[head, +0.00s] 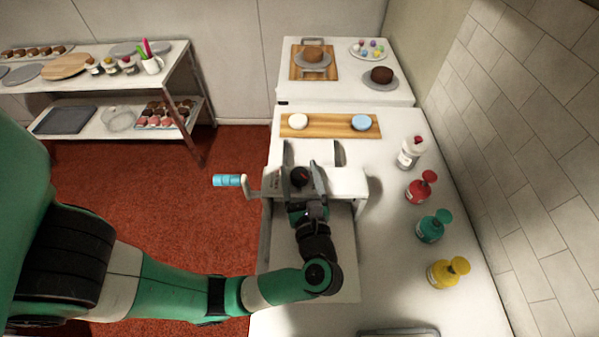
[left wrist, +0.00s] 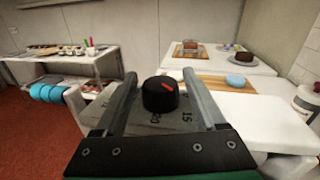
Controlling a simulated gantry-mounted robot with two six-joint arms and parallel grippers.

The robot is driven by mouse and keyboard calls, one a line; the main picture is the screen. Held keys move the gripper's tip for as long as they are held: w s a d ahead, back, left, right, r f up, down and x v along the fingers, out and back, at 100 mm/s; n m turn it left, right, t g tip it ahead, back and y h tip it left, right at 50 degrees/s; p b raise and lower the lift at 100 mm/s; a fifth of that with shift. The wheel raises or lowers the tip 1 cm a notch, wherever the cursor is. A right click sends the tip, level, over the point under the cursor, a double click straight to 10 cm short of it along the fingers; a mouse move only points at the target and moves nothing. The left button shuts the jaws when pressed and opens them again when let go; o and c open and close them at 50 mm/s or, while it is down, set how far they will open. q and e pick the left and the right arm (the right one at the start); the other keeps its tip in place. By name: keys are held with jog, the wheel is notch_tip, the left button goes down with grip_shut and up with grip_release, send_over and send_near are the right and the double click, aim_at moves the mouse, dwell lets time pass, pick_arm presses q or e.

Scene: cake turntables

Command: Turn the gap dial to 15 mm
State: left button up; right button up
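The gap dial (head: 299,177) is a black knob on the pale top plate of a machine (head: 345,183). In the left wrist view the dial (left wrist: 160,97) has an orange-red pointer mark lying at a slant on its top. The number 15 shows on the plate at the dial's lower right; other markings are partly hidden or too small to read. My left gripper (head: 301,179) is open, its fingers on either side of the dial. In the left wrist view, gaps show between the dial and the fingers of the left gripper (left wrist: 159,80). My right gripper is out of view.
A crank with a blue handle (head: 228,181) sticks out left of the machine. A wooden board (head: 342,126) with a white and a blue disc lies behind it. Several bottles, including a red one (head: 421,188), stand to the right. Cakes sit on the far table (head: 345,88).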

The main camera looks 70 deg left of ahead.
pick_arm(q)
jog(key=shift+o, duration=0.3)
jog(key=s+d, duration=0.1)
jog(key=d, duration=1)
jog(key=shift+s+d+b, duration=0.25)
jog(key=shift+s+b, duration=0.1)
jog(key=shift+b, duration=0.1)
